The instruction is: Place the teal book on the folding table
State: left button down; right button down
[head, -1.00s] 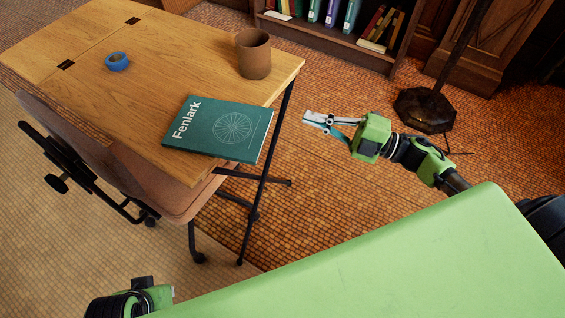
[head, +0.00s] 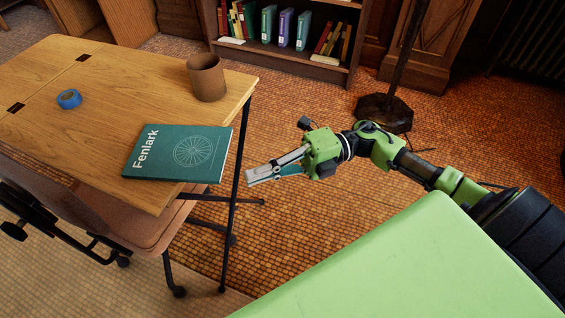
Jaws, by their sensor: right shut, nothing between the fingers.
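The teal book (head: 178,153), titled "Fenlark" with a wheel drawing on its cover, lies flat on the folding table (head: 120,90) near its right front corner. Its right end reaches close to the table's edge. My right gripper (head: 250,178) is shut and empty. It is to the right of the book and the table edge, apart from both, over the floor. My left gripper is out of view.
A brown cup (head: 206,77) and a blue tape roll (head: 69,99) stand on the table. A chair (head: 120,215) is at the table's front. A bookshelf (head: 285,50) and a dark lamp stand (head: 383,110) are behind. Tiled floor is open around my right arm.

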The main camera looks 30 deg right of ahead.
aim_at(224, 164)
jog(key=w+a, duration=0.2)
jog(key=w, duration=0.1)
jog(key=shift+a, duration=0.25)
jog(key=shift+w, duration=0.1)
jog(key=shift+a, duration=0.1)
jog(key=shift+w+a+b, duration=0.3)
jog(key=shift+w+a, duration=0.25)
jog(key=shift+w, duration=0.2)
jog(key=shift+w+a+b, duration=0.3)
jog(key=shift+w+a, duration=0.25)
jog(key=shift+w, duration=0.2)
jog(key=shift+s+d, duration=0.1)
